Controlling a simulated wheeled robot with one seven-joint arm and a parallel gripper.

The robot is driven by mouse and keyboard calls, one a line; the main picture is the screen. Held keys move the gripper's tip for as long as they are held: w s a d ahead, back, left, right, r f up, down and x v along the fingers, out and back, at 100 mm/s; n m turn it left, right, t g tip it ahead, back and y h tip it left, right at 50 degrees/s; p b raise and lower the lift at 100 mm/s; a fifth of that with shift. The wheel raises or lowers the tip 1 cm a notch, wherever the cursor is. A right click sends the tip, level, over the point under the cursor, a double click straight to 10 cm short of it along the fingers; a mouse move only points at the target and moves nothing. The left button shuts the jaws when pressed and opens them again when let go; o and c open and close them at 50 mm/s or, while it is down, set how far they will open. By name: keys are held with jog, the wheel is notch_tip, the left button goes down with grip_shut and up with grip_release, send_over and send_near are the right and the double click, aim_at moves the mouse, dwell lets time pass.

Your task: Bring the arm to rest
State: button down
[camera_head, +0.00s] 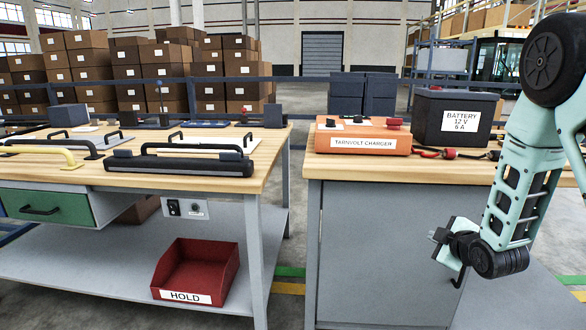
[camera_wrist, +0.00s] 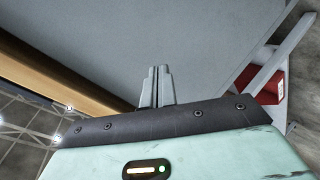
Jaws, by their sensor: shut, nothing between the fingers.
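My gripper (camera_head: 440,240) hangs in front of the grey cabinet on the right in the head view, below the worktop's height. My pale green arm (camera_head: 520,180) comes down to it from the upper right. In the wrist view the two fingers of my gripper (camera_wrist: 157,72) stand close together, shut and empty. The grey surface beyond them fills much of that view.
An orange charger (camera_head: 362,138) and a black battery (camera_head: 455,118) stand on the right worktop. The left bench (camera_head: 262,165) carries several handles and has a red HOLD bin (camera_head: 195,272) on its lower shelf. A gap of floor separates the benches.

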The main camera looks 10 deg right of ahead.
jog(key=s+a+r+m+g+y, duration=0.1)
jog(key=s+a+r+g+y, duration=0.3)
jog(key=a, duration=0.7)
jog(key=s+a+f+m+g+h, duration=0.15)
jog(key=s+a, duration=0.35)
jog(key=a, duration=0.5)
jog(key=s+a+r+g, duration=0.2)
jog(key=s+a, duration=0.1)
jog(key=s, duration=0.5)
jog(key=s+a+r+g, duration=0.1)
jog(key=s+a+g, duration=0.2)
jog(key=s, duration=0.5)
jog(key=s+a+r+g, duration=0.2)
jog(key=s+a, duration=0.2)
jog(key=s, duration=0.4)
notch_tip(320, 180, up, 22)
jog(key=s+p, duration=0.1)
jog(key=p, duration=2.1)
jog(key=shift+d+m+h, duration=0.35)
jog(key=shift+s+r, duration=0.1)
